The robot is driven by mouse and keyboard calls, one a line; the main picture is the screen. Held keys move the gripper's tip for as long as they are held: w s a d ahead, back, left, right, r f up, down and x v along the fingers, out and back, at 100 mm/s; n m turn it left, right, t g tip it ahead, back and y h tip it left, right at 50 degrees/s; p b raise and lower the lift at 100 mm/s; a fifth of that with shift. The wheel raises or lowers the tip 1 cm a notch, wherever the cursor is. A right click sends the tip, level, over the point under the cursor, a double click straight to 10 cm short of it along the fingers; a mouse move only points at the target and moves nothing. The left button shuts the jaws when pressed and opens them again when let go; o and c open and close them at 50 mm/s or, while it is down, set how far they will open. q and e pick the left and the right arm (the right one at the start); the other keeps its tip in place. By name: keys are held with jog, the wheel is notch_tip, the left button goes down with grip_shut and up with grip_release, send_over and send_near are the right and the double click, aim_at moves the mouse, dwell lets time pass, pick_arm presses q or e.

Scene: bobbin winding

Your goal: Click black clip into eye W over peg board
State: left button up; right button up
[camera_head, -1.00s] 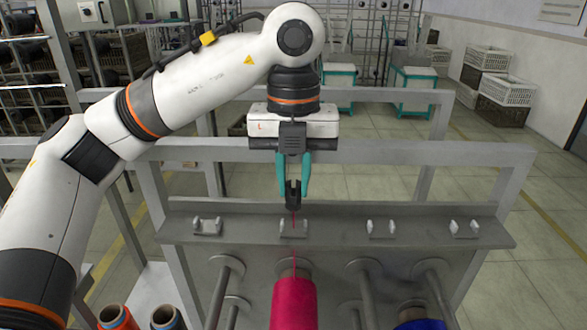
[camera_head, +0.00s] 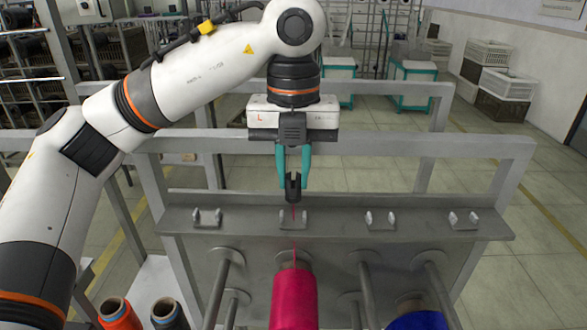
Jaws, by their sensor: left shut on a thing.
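My left gripper (camera_head: 293,178) has teal fingers and is shut on the black clip (camera_head: 293,188). The clip hangs upright just above a small two-pronged bracket (camera_head: 293,217) on the grey rail of the peg board (camera_head: 345,235). A red thread runs from the clip down past that bracket to a red bobbin (camera_head: 294,298) on a peg. No letters show on the brackets, so I cannot tell which is eye W. Whether the clip touches the bracket is too small to tell. My right gripper is not in view.
More two-pronged brackets stand on the rail, one at left (camera_head: 207,217) and two at right (camera_head: 380,219). Bare pegs (camera_head: 366,290) and a blue bobbin (camera_head: 417,313) sit below. Orange (camera_head: 118,314) and dark (camera_head: 169,314) bobbins stand at lower left. Frame bars rise behind the rail.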

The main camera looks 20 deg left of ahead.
aim_at(293, 192)
pick_arm(q)
jog(key=shift+s+f, duration=0.1)
dwell(0.3)
jog(key=shift+f+b, duration=1.8)
jog(key=shift+f, duration=0.1)
jog(key=o, duration=1)
jog(key=shift+r, duration=0.1)
notch_tip(293, 192, up, 12)
jog(key=shift+f, duration=0.1)
